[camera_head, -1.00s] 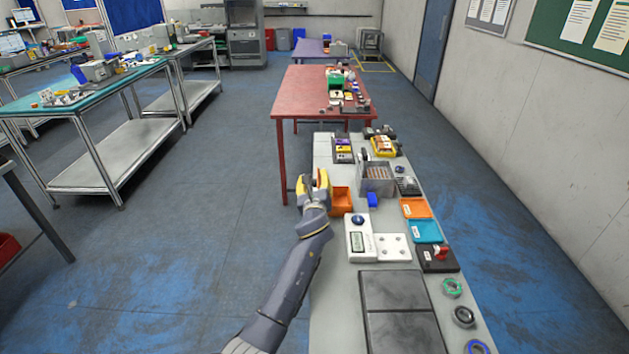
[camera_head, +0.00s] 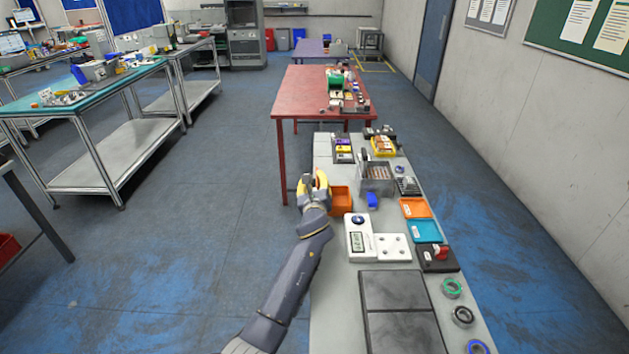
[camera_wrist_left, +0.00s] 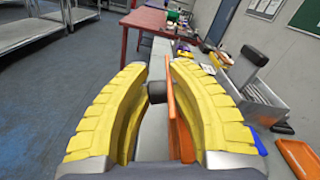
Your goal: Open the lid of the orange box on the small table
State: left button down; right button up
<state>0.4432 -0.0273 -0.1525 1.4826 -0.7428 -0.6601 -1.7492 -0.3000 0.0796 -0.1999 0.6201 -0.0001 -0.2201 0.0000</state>
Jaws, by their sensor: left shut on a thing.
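The orange box (camera_head: 341,201) sits at the left edge of the small light-grey table. My left gripper (camera_head: 315,184) is at the box's left side, its yellow fingers close against it. In the left wrist view, the gripper (camera_wrist_left: 160,100) is shut on part of the orange box, and a thin orange panel (camera_wrist_left: 178,115) stands edge-on between the fingers. A dark round knob (camera_wrist_left: 157,92) shows beside the panel's left face. The fingers partly hide the panel, so I cannot tell exactly how far the lid is tilted. My right gripper is not in view.
A white scale-like device (camera_head: 360,240) stands in front of the box. A blue piece (camera_head: 372,200) and a grey bin (camera_head: 376,180) lie to its right. Orange (camera_head: 416,208) and blue (camera_head: 424,231) trays sit further right. A red table (camera_head: 310,90) is beyond. Open floor lies left.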

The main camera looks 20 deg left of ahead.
pick_arm(q)
jog(key=shift+w+d+r+m, duration=0.1)
jog(key=shift+d+r+m, duration=0.2)
jog(key=shift+m, duration=0.35)
jog(key=shift+w+d+r+m, duration=0.1)
jog(key=shift+d+m, duration=0.25)
jog(key=shift+m, duration=0.3)
jog(key=c, duration=1.3)
grip_release()
jog(key=shift+v, duration=6)
